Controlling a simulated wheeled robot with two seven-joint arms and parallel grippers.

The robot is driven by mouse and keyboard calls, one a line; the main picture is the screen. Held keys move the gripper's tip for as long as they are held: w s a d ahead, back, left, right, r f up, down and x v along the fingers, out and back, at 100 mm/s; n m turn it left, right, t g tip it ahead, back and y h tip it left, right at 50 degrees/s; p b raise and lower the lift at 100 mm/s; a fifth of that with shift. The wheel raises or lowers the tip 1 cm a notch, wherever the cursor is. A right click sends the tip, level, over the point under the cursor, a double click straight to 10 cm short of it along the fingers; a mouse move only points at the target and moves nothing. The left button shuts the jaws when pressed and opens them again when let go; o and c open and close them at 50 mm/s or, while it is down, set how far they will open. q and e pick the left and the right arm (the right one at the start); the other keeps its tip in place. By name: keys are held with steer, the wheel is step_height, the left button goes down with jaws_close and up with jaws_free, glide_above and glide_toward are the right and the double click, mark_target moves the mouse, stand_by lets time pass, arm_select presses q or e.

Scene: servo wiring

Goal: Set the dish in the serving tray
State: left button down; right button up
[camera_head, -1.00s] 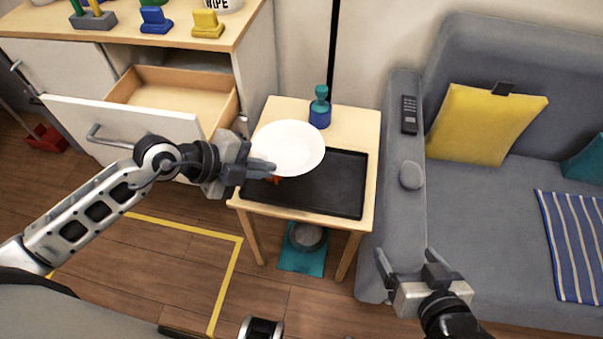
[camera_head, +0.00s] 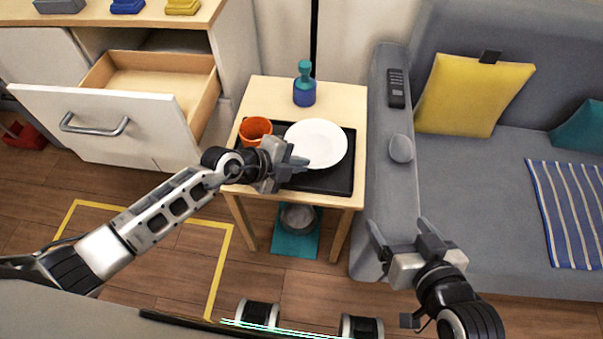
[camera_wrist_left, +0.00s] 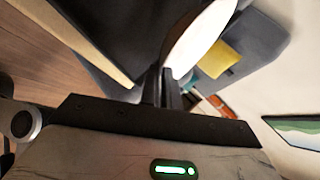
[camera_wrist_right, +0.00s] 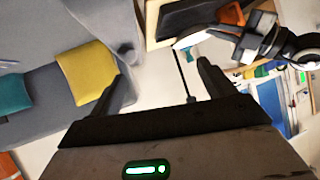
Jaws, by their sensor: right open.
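The dish is a white round plate (camera_head: 316,143), held over the black serving tray (camera_head: 335,183) on the small wooden side table. My left gripper (camera_head: 296,164) is shut on the plate's near left rim. In the left wrist view the fingers (camera_wrist_left: 162,88) are close together at the edge of the plate (camera_wrist_left: 197,38), with the dark tray (camera_wrist_left: 120,30) beside it. I cannot tell whether the plate touches the tray. My right gripper (camera_head: 402,240) is open and empty in front of the sofa; its spread fingers (camera_wrist_right: 165,85) show in the right wrist view.
An orange cup (camera_head: 254,130) stands at the tray's left, close to my left gripper. A blue and teal bottle (camera_head: 304,86) stands at the table's back. An open drawer (camera_head: 150,80) is at left, the grey sofa (camera_head: 480,190) at right. A grey bowl (camera_head: 297,217) sits below the table.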

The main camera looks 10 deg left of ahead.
mark_target(302, 182)
arm_select(q)
steer(key=shift+w+d+f, duration=0.15)
steer(key=shift+d+f, duration=0.1)
step_height(302, 182, down, 3)
steer(key=shift+w+d+r+b, duration=0.1)
steer(key=shift+b, duration=0.9)
steer(key=shift+f, duration=0.35)
steer(key=shift+r, duration=0.1)
arm_select(e)
steer(key=shift+s+f, duration=0.1)
steer(key=shift+f, duration=0.4)
arm_select(q)
steer(key=c, duration=1.9)
jaws_free()
arm_select(e)
steer(key=shift+f, duration=0.1)
